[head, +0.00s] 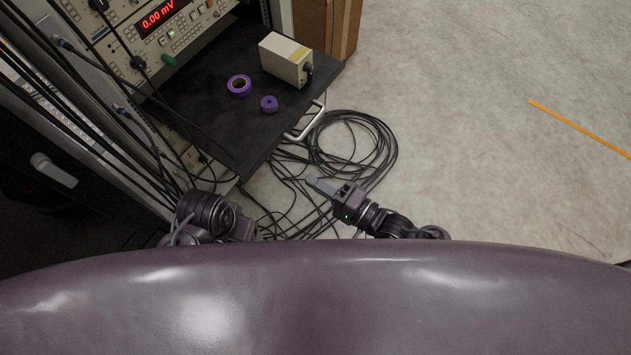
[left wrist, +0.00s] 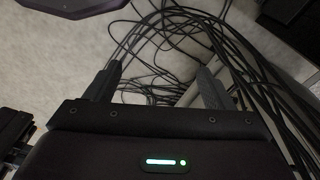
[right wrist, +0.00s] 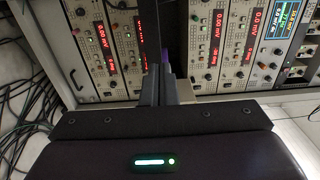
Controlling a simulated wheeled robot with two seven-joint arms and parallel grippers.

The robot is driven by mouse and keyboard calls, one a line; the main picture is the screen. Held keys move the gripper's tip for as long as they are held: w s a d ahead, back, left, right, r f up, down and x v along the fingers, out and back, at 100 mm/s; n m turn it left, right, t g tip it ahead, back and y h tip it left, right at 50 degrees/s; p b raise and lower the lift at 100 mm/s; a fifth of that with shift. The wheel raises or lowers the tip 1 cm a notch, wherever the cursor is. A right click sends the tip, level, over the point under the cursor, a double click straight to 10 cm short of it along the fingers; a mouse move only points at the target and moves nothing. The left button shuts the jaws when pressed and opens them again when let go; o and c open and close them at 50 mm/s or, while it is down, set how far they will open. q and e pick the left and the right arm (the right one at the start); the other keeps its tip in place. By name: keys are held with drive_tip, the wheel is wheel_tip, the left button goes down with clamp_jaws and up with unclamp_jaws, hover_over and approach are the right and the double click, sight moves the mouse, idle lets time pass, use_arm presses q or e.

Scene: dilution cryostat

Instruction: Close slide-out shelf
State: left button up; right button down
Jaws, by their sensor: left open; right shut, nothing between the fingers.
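The black slide-out shelf (head: 205,110) sticks out of the instrument rack in the head view. A pale handle (head: 307,121) is on its front edge. In the right wrist view the shelf (right wrist: 149,25) appears as a dark strip seen nearly edge-on, beyond the fingers. My right gripper (head: 321,186) is shut and empty, in front of the shelf and apart from the handle in the head picture. Its closed fingers also show in the right wrist view (right wrist: 160,86). My left gripper (left wrist: 156,86) is open and empty, with floor cables behind its fingers; the head view shows only its arm.
On the shelf are a beige box (head: 286,60), a purple tape ring (head: 239,86) and a smaller purple roll (head: 269,104). Coiled black cables (head: 365,150) lie on the floor. A cardboard box (head: 327,24) stands behind. The floor at right is mostly clear, with an orange strip (head: 580,129).

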sight(265, 152)
drive_tip(key=b+x, duration=0.2)
drive_tip(key=x, duration=0.8)
use_arm(q)
drive_tip(key=shift+w+d+f+m+t+h, duration=0.15)
drive_tip(key=shift+w+d+t, duration=0.15)
drive_tip(key=shift+d, duration=0.25)
drive_tip(key=shift+w+d+f+m+t+h, duration=0.15)
drive_tip(key=shift+w+d+t, duration=0.15)
drive_tip(key=shift+d, duration=0.25)
use_arm(e)
drive_tip(key=shift+w+a, duration=0.35)
drive_tip(key=shift+a, duration=0.05)
use_arm(q)
drive_tip(key=shift+r, duration=0.2)
